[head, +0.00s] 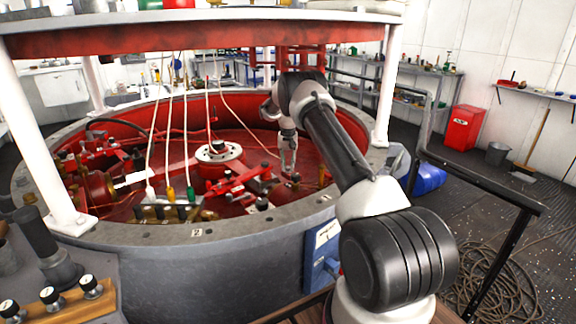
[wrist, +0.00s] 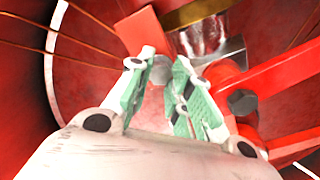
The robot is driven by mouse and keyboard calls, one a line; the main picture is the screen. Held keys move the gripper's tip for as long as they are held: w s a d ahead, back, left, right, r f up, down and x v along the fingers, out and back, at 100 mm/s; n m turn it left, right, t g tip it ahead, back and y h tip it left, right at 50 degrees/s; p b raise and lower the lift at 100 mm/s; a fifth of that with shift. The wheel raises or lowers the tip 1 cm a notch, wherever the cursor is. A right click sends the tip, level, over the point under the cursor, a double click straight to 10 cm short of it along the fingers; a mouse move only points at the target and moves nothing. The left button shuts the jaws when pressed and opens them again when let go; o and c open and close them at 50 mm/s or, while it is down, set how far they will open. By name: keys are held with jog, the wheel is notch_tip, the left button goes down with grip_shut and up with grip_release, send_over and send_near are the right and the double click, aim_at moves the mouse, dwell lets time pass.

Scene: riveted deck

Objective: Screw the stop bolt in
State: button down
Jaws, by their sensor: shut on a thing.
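The stop bolt (wrist: 161,70) shows in the wrist view as a grey head between the fingertips of my gripper (wrist: 158,78). The green-padded fingers are shut on it from both sides. Its shank and the hole are hidden, so I cannot tell how deep it sits. In the head view my gripper (head: 289,165) points down inside the red-lined round pit, right of the middle, close to the red linkage. The bolt is too small to make out there.
A red bar (wrist: 285,82) with a dark hex bolt (wrist: 242,103) lies right of my fingers. A red plate (wrist: 142,33) and a shiny metal cylinder (wrist: 208,45) are just beyond. The pit's grey rim (head: 250,232) and a white post (head: 385,90) stand near my arm.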

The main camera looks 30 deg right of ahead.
jog(key=m, duration=0.4)
jog(key=shift+w+r, duration=0.3)
jog(key=shift+r, duration=0.1)
jog(key=m, duration=0.4)
jog(key=shift+d, duration=0.1)
jog(key=m, duration=0.4)
jog(key=shift+m, duration=0.3)
jog(key=m, duration=0.3)
jog(key=shift+m, duration=0.4)
jog(key=m, duration=0.7)
jog(key=shift+s, duration=0.15)
jog(key=m, duration=0.3)
jog(key=shift+m, duration=0.4)
jog(key=shift+f+m, duration=0.1)
jog(key=shift+m, duration=1.4)
jog(key=shift+d+m, duration=0.1)
jog(key=shift+m, duration=0.2)
jog(key=shift+s, duration=0.1)
